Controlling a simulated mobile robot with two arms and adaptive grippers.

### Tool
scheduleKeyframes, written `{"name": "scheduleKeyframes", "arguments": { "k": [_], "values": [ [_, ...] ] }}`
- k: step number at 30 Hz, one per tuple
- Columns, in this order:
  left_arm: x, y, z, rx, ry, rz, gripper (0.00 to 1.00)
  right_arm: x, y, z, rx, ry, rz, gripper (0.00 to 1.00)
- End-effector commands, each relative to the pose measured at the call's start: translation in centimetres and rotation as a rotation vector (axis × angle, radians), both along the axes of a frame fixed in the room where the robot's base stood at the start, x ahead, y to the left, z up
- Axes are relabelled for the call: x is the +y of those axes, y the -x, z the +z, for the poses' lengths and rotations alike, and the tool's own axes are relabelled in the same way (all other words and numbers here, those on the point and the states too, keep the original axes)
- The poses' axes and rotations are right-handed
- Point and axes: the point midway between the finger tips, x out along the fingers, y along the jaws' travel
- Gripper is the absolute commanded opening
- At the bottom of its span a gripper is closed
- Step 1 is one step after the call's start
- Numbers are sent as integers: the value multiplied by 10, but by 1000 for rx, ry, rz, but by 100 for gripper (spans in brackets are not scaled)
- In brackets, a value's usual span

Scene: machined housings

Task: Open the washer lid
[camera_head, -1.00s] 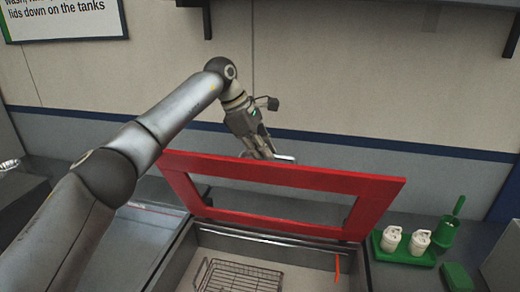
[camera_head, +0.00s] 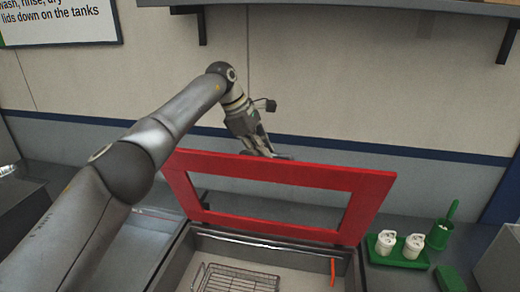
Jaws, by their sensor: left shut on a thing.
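The washer lid is a red frame (camera_head: 280,172) with an open middle. It stands raised and steeply tilted at the back of the washer tank (camera_head: 205,242), whose inside is exposed. My left gripper (camera_head: 268,153) is at the lid's top edge, toward its left half. Its fingertips are partly hidden behind the lid. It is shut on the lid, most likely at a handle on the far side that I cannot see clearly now. My right gripper is not in view.
A wire basket (camera_head: 238,279) lies in the tank, and an orange strip (camera_head: 332,271) hangs at its right. A wall shelf (camera_head: 330,4) is above.

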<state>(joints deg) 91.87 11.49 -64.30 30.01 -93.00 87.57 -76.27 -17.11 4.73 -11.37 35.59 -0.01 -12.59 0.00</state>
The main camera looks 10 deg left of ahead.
Motion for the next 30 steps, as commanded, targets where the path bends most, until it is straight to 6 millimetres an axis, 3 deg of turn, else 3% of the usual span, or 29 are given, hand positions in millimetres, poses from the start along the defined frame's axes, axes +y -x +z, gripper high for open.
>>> {"name": "scheduleKeyframes", "arguments": {
  "k": [1, 2, 3, 8, 20, 30],
  "values": [
    [2, 1, -12, 15, -12, 4, 0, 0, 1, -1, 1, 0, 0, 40],
    [2, 1, -12, 15, -12, 4, 0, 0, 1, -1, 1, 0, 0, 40],
    [2, 1, -12, 15, -12, 4, 15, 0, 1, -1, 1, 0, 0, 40],
    [2, 1, -10, 12, -8, 3, 34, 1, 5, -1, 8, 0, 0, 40],
    [3, 1, 2, 6, -3, 2, 34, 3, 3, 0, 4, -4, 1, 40],
    [30, 10, 64, 8, -4, 4, 34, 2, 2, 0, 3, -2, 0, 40]
  ]
}}
